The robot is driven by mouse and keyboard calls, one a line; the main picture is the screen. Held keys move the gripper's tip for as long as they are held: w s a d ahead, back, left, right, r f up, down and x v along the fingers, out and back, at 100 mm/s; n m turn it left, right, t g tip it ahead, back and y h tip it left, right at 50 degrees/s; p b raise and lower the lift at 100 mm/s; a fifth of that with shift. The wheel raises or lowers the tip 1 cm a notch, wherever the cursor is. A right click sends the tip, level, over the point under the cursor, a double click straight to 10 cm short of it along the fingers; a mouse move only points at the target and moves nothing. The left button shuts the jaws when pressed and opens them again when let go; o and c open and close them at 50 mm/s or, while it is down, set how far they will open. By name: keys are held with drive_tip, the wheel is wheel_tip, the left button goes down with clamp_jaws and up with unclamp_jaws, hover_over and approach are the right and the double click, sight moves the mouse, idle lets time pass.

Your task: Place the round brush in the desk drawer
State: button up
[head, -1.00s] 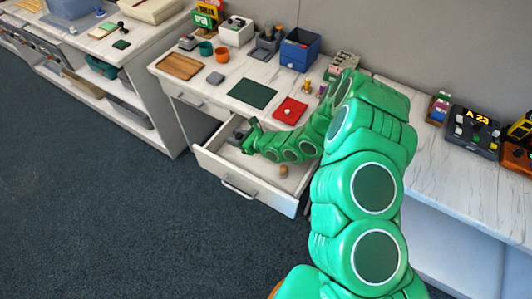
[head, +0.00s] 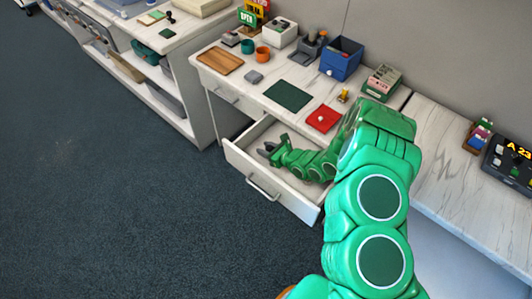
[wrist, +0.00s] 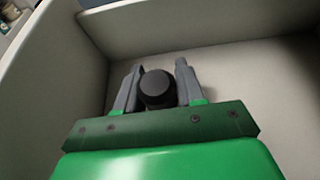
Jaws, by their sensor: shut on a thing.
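The desk drawer (head: 291,203) is pulled out and open. My gripper (head: 268,152) reaches down inside it, near its left side. In the wrist view my gripper (wrist: 159,67) has its two grey fingers on either side of a round black piece, which I take for the round brush (wrist: 158,90). Only its dark round end shows; the rest is hidden. The pale drawer walls and floor (wrist: 240,80) surround the gripper. I cannot tell whether the brush touches the floor. In the head view the brush is not clearly visible.
A white shelf unit (head: 190,95) stands to the left. The carpet (head: 110,190) before the drawer is clear.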

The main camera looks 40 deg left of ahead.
drive_tip(key=shift+f, duration=1.35)
drive_tip(key=shift+f, duration=0.1)
drive_tip(key=o, duration=1)
drive_tip(key=shift+v, duration=3.8)
drive_tip(key=shift+a+r, duration=0.1)
drive_tip(key=shift+r, duration=0.1)
